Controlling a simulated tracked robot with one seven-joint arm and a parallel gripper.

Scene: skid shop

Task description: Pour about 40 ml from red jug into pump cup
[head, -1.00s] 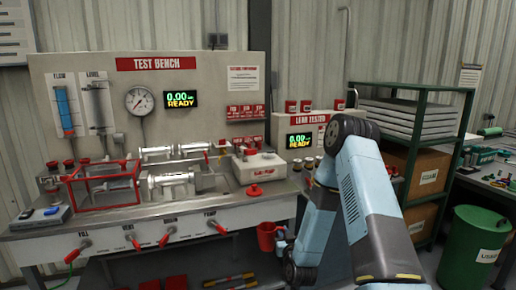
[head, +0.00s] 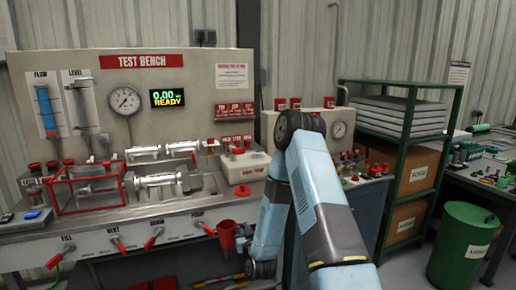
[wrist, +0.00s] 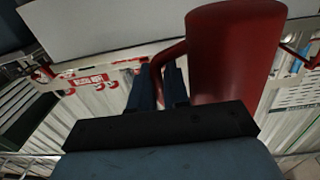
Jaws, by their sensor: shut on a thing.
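The red jug (head: 227,233) hangs in front of the bench's right end, a little below the worktop edge, and looks upright. In the wrist view the jug (wrist: 235,50) fills the upper right, with its handle between the dark fingers of my gripper (wrist: 167,80). My gripper is shut on that handle. The inside of the jug and its liquid level are hidden. A pale pump unit (head: 245,166) with a red label stands on the bench's right end, with a small red part (head: 243,189) in front of it. I cannot tell which part is the pump cup.
The test bench (head: 150,216) carries a red-framed box (head: 88,190), clear cylinders and gauges. Red valve handles (head: 205,229) stick out along its front, close to the jug. A green rack (head: 385,160) and a green bin (head: 462,245) stand on the right.

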